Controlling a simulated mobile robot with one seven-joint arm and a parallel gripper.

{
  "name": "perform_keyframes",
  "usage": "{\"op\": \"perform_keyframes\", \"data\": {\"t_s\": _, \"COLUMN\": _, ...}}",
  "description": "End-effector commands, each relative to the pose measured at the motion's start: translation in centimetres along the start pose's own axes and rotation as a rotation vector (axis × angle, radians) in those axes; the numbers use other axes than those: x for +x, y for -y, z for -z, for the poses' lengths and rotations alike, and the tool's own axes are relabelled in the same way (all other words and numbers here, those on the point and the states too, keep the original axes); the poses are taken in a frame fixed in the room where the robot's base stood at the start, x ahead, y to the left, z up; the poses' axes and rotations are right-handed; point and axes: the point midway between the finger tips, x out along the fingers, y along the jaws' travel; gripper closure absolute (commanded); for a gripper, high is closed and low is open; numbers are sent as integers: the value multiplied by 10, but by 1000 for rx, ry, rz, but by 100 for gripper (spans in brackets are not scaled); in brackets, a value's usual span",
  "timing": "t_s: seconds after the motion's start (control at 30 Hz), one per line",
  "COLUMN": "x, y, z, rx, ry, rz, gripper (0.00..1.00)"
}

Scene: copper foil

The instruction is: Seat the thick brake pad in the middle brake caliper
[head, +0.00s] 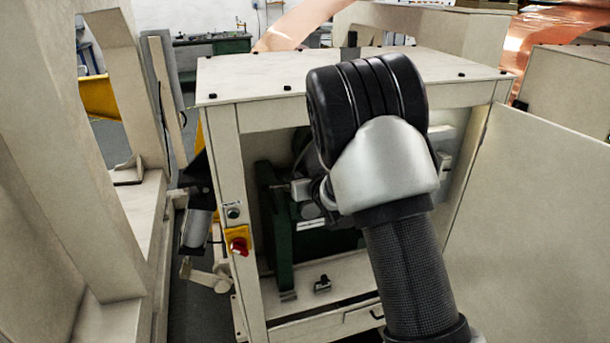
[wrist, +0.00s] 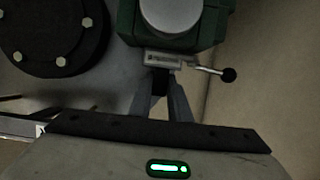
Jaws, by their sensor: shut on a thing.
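In the wrist view my gripper (wrist: 162,80) points up the picture, its two grey fingers shut on a small dark block, the brake pad (wrist: 159,84). Most of the pad is hidden between the fingers. Just beyond the fingertips is a green caliper (wrist: 126,22) with a round silver cylinder and a pale labelled plate (wrist: 163,60) at its lower edge. The pad is right below this plate; I cannot tell whether they touch or whether the pad is inside the caliper. In the head view my arm hides the gripper, pad and caliper.
A lever with a black knob (wrist: 229,74) sticks out right of the caliper. A bolted dark hub (wrist: 52,32) is at upper left. In the head view my arm reaches into an open cream cabinet (head: 225,170) holding a green frame (head: 279,235). Its door (head: 540,220) stands open at right.

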Motion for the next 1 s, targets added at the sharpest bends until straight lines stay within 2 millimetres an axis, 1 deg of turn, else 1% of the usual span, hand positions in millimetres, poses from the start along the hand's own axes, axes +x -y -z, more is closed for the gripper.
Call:
{"op": "perform_keyframes", "data": {"t_s": 0.03, "x": 8, "y": 8, "z": -9, "rx": -4, "ry": 9, "rz": 12, "gripper": 100}}
{"op": "perform_keyframes", "data": {"t_s": 0.6, "x": 14, "y": 5, "z": -21, "rx": -2, "ry": 9, "rz": 10, "gripper": 100}}
{"op": "perform_keyframes", "data": {"t_s": 0.87, "x": 14, "y": 4, "z": -21, "rx": -1, "ry": 9, "rz": 10, "gripper": 100}}
{"op": "perform_keyframes", "data": {"t_s": 0.9, "x": 14, "y": 4, "z": -21, "rx": -1, "ry": 9, "rz": 10, "gripper": 80}}
{"op": "perform_keyframes", "data": {"t_s": 1.0, "x": 14, "y": 4, "z": -21, "rx": -1, "ry": 8, "rz": 10, "gripper": 65}}
